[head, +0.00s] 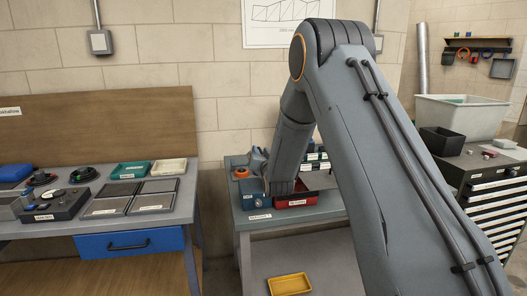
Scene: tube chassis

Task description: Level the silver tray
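A silver-grey flat piece (319,181) shows partly behind my arm on the rear bench, beside a red bin. It may be the silver tray, but my arm covers much of it and its tilt cannot be judged. My arm reaches across the middle of the head view and bends down to the rear bench. Its lower end is close to the red bin (297,201). The fingers of my gripper cannot be made out, nor whether they hold anything.
The rear bench (262,226) also holds a blue box (250,200). A yellow tray (290,284) lies below it. The left bench (150,219) carries flat grey trays, a green tray and a white tray. A drawer cabinet (492,200) with bins stands right.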

